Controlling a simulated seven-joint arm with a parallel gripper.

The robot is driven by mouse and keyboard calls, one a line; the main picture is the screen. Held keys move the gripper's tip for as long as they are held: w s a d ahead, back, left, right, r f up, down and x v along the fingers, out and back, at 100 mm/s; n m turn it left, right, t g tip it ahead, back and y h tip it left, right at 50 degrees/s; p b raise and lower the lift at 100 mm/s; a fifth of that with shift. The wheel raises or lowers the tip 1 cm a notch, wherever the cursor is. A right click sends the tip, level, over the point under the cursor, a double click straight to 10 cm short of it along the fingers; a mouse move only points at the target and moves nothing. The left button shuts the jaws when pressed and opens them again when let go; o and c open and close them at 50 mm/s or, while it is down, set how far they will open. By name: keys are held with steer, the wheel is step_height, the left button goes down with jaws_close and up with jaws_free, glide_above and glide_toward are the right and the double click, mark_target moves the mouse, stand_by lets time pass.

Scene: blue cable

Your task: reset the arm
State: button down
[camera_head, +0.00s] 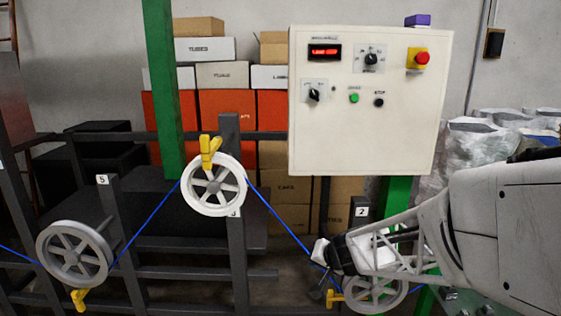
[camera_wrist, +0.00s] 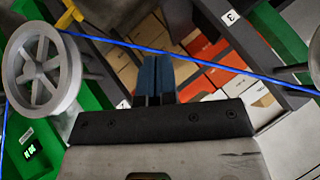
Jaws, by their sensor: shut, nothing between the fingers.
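My gripper (camera_head: 326,268) is at the lower right in the head view, in front of the right-hand pulley wheel (camera_head: 375,296) and partly hiding it. Its blue-grey fingers (camera_wrist: 154,80) are shut and empty in the wrist view. A blue cable (camera_head: 272,213) runs from the lower left over the middle wheel (camera_head: 241,185) and down towards my gripper. The left wheel (camera_head: 74,254) has the cable along its lower right side. In the wrist view the cable (camera_wrist: 200,55) crosses behind the fingertips; whether it touches them I cannot tell.
A white control panel (camera_head: 370,140) with knobs and a red button (camera_head: 422,58) stands above and behind my gripper. Yellow clips (camera_head: 209,150) sit at the wheels. Dark frame posts, a green post (camera_head: 161,80) and stacked boxes (camera_head: 205,49) are behind. Wrapped silver goods (camera_head: 475,150) are at the right.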

steer(key=s+d+r+n+g, duration=0.1)
steer(key=s+r+g, duration=0.1)
steer(key=s+r, duration=0.45)
steer(key=s+r+n+g, duration=0.15)
steer(key=s+r, duration=0.25)
steer(key=s, duration=0.5)
steer(key=s+d+r+g+h, duration=0.1)
steer(key=s+d+h, duration=0.1)
steer(key=s, duration=0.6)
steer(key=s+d+r+h, duration=0.1)
steer(key=s+d+h, duration=0.2)
steer(key=s+d, duration=0.2)
steer(key=s, duration=0.3)
steer(key=shift+d+r+g, duration=0.25)
steer(key=shift+d+g, duration=0.05)
steer(key=shift+g, duration=0.05)
